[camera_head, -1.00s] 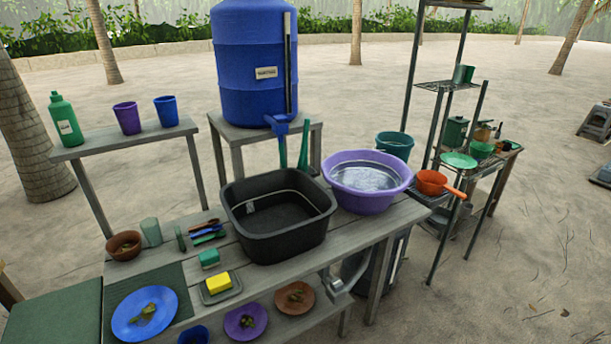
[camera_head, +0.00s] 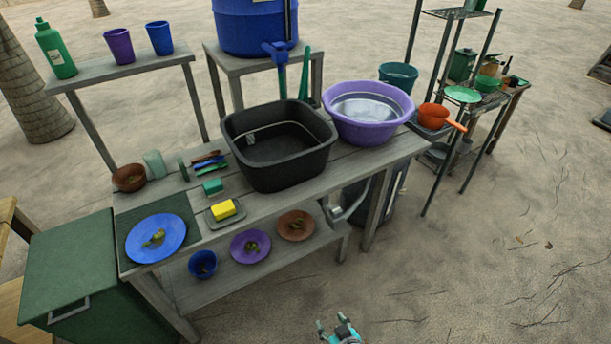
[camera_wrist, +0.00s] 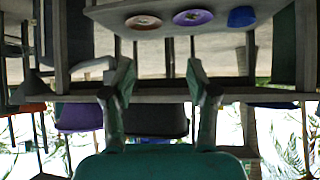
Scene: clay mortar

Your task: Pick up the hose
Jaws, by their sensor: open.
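A short green length that looks like the hose (camera_head: 304,74) stands upright behind the black basin, beside the blue tap (camera_head: 277,52) of the water barrel. Its lower end is hidden by the basin. A second green piece hangs under the tap, and I cannot tell whether the two are joined. My gripper (camera_head: 331,321) is low in front of the bench, far from the hose, open and empty. In the wrist view, which is upside down, my gripper (camera_wrist: 160,92) has its fingers spread with nothing between them. I cannot pick out the hose there.
The bench holds a black basin (camera_head: 250,158), a purple tub (camera_head: 368,130) of water, a blue plate (camera_head: 156,238) and small items. Its lower shelf carries plates and a blue cup (camera_head: 203,263). A green bin (camera_head: 75,275) is at left. Sand at front right is clear.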

